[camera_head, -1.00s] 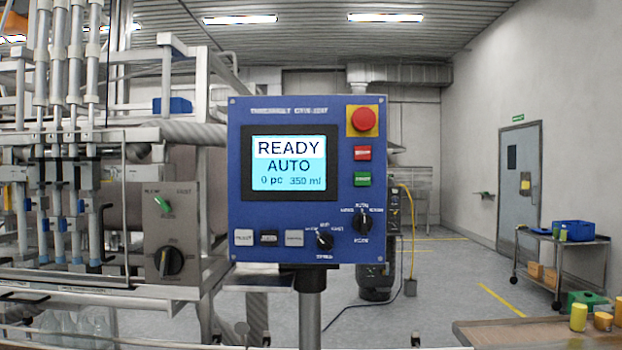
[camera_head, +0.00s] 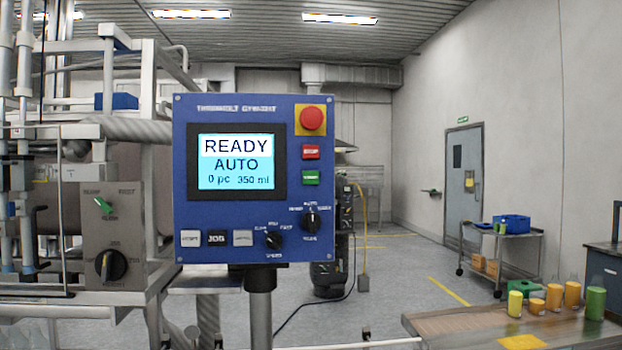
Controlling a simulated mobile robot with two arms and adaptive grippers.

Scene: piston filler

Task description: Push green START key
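The blue control panel (camera_head: 225,225) stands upright on a post in the middle of the view. Its green START key (camera_head: 311,178) is on the right side, just below a red key (camera_head: 311,152) and under the red emergency-stop knob (camera_head: 312,118) on its yellow plate. The screen (camera_head: 236,162) reads READY, AUTO, 0 pc, 350 ml. Neither of my grippers is in the view, and nothing covers the green key.
The filling machine (camera_head: 60,185) with its grey switch box (camera_head: 112,230) stands at the left. A wooden table (camera_head: 480,330) with several yellow, orange and green containers is at the lower right. A cart (camera_head: 505,250) stands behind it. The floor between is clear.

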